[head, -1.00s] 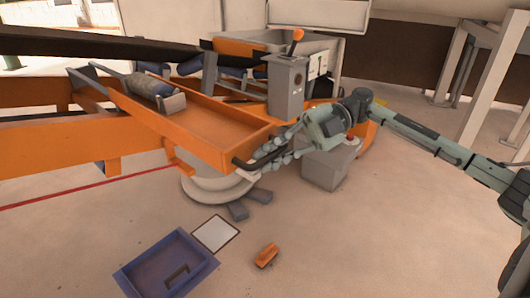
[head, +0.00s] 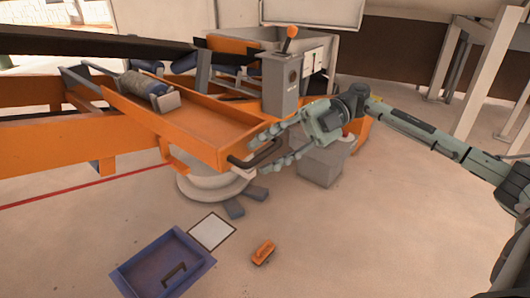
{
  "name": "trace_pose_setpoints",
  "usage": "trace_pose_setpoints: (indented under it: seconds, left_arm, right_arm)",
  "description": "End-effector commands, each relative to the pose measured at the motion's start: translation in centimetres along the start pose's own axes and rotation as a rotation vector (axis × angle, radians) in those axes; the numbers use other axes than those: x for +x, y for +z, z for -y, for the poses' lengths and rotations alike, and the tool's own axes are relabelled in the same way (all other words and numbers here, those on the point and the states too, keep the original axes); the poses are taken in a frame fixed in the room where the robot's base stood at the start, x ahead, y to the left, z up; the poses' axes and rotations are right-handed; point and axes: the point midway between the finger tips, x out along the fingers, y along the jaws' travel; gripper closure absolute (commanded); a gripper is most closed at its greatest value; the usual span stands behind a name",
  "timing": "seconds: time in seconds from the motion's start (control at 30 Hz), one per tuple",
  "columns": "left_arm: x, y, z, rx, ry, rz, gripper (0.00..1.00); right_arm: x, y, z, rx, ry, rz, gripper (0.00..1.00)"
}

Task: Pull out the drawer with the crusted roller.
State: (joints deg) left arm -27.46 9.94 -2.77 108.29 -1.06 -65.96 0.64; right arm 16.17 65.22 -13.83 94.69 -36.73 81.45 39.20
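The orange drawer (head: 195,121) stands pulled out from the orange frame, its dark handle (head: 257,155) on the front end. The roller (head: 143,84), grey-brown and crusted-looking with blue end parts, lies in a grey holder at the drawer's far left end. My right gripper (head: 268,153) is at the handle, its fingers spread with one above and one below the bar. It looks open; whether a finger touches the bar I cannot tell. My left gripper is not in view.
A grey post (head: 282,86) with an orange lever stands just behind the drawer. A grey box (head: 322,164) stands below my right arm. On the floor are a blue tray (head: 135,285), a white square (head: 212,232) and an orange brush-like block (head: 263,252). The right floor is clear.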

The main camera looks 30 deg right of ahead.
Motion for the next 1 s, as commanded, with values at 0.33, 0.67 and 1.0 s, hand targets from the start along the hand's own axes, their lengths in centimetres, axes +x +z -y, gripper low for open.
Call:
trace_pose_setpoints:
  seconds: [0.33,0.67,1.0]
  left_arm:
    - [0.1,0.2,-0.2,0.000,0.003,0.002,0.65]
    - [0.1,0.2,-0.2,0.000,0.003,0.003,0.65]
    - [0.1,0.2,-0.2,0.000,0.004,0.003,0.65]
  right_arm:
    - [-7.2,0.1,-0.1,0.000,0.002,0.006,0.68]
    - [-11.1,0.0,-0.1,0.000,0.001,0.003,0.68]
    - [-11.2,0.0,0.0,0.000,0.000,0.002,0.68]
